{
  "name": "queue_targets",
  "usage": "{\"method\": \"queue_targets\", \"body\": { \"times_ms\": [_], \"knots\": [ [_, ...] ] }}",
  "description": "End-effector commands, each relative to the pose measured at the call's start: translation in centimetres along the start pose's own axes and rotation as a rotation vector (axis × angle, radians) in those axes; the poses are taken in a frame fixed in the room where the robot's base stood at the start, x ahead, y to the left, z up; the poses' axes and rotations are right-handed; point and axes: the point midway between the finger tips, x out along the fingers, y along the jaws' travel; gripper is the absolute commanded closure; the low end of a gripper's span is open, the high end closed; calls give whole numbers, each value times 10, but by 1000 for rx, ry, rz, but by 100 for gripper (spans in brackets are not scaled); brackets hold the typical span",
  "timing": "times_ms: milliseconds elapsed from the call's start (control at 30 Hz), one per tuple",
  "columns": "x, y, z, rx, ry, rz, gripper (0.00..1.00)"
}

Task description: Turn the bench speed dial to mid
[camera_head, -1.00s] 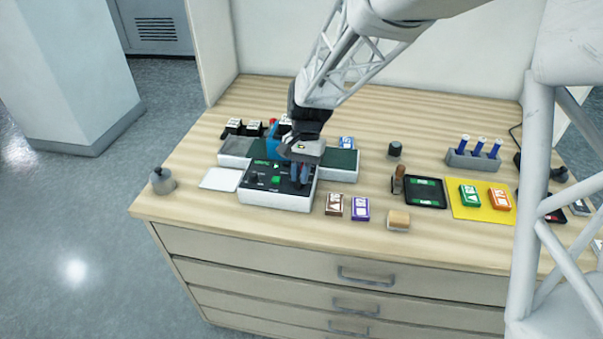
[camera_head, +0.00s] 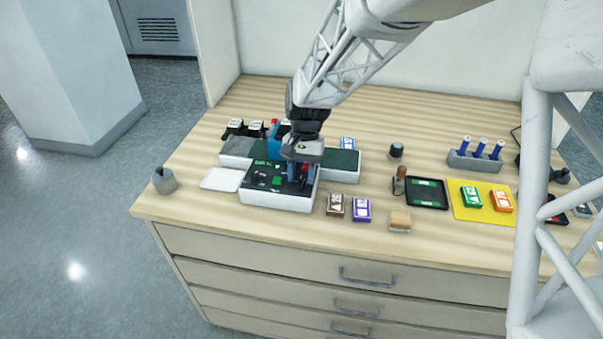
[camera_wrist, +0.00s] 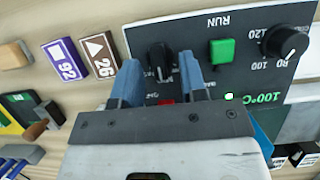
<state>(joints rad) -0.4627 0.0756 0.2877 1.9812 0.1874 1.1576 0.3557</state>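The bench control box (camera_head: 262,196) has a black top panel (camera_wrist: 205,85) and a white body. In the wrist view, a black dial (camera_wrist: 160,57) sits between the two blue fingers of my gripper (camera_wrist: 158,68). I take it to be the speed dial; its label is mostly hidden by the fingers. A small pale mark shows on the dial's lower edge. The fingers are apart, with a visible gap to the dial on each side. In the head view, my gripper (camera_head: 301,178) is low over the panel's right side and hides the dial.
A green RUN button (camera_wrist: 221,51) and a second dial marked 80 to 120 (camera_wrist: 285,40) are beside it, with a lit 100°C readout (camera_wrist: 261,98). Brown (camera_head: 335,205) and purple (camera_head: 361,209) boxes lie just right of the control box. The laminator (camera_head: 342,166) stands behind.

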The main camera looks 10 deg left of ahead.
Motion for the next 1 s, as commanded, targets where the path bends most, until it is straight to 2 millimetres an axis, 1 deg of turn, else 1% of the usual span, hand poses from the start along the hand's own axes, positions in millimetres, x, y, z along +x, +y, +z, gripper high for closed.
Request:
{"method": "queue_targets", "body": {
  "times_ms": [233, 367, 467, 800, 1000],
  "knots": [
    [-1, 0, 0, 0, 0, 0, 61],
    [-7, 0, 0, 0, -1, 0, 61],
    [-16, 0, 0, 0, 0, 0, 61],
    [-59, 0, 0, 0, 1, -1, 61],
    [-74, 0, 0, 0, 0, -1, 61]
  ]
}}
